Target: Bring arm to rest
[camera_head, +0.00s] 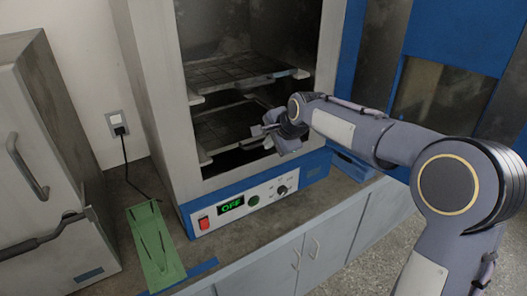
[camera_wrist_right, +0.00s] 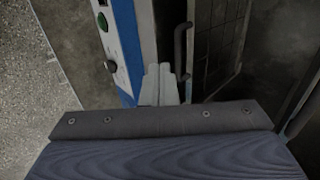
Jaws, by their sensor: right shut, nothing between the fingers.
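My right arm reaches in from the right in the head view. Its gripper (camera_head: 264,133) is at the front of the open chamber of the grey machine (camera_head: 162,98), near the lower shelf and above the blue control panel. In the right wrist view the gripper fingers (camera_wrist_right: 158,82) are together with nothing between them. I cannot tell whether they touch the machine. My left gripper is not in view.
The panel has a green OFF display (camera_head: 232,205), a red switch (camera_head: 204,223) and a black knob (camera_head: 282,190). A green slotted holder (camera_head: 154,245) lies on the counter at left. A grey cabinet (camera_head: 50,170) stands far left. Blue cabinets are at right.

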